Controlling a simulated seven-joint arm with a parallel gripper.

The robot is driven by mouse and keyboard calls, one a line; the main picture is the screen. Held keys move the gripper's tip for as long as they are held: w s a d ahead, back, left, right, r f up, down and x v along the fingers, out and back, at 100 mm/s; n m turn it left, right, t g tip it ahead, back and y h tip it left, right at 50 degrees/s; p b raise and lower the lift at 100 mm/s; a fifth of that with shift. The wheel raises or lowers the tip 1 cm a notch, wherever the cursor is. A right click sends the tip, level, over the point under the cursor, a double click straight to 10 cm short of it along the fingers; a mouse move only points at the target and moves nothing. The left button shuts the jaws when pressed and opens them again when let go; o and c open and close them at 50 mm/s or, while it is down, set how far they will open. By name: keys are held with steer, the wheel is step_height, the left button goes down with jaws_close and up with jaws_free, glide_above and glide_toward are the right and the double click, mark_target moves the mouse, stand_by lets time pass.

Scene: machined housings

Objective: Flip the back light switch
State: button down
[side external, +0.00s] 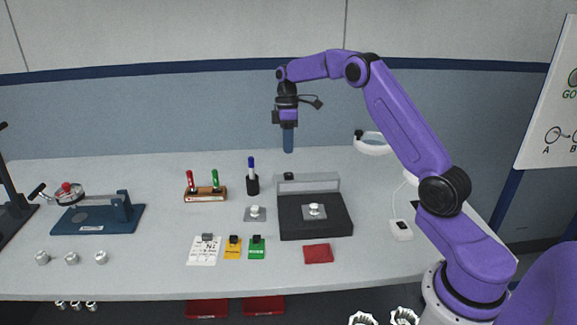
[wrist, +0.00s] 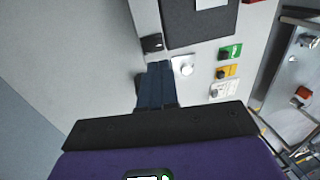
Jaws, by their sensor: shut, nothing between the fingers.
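A dark flat panel (side external: 290,226) with a grey raised back edge lies right of centre on the bench; it also shows in the wrist view (wrist: 185,28). A small black block (side external: 288,176), possibly the switch, sits at the panel's back left; it shows in the wrist view (wrist: 152,43) just beyond my fingers. Its lever position is too small to tell. A white box (side external: 401,229) with a cable stands right of the panel. My gripper (side external: 288,151) points down above the back of the bench, blue fingers shut and empty. It also shows in the wrist view (wrist: 156,64), apart from the block.
A silver part (side external: 314,211) sits on the panel. A black cup with a blue marker (side external: 252,178) stands left of the block. A grey plate with a knob (side external: 255,213), yellow (side external: 233,248) and green (side external: 257,248) tags lie in front. A white ring lamp (side external: 372,146) stands at back right.

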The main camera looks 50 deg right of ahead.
mark_target(289, 175)
steer(key=f, duration=0.4)
steer(key=s+a+f, duration=0.1)
steer(key=f, duration=0.1)
steer(key=shift+f, duration=0.4)
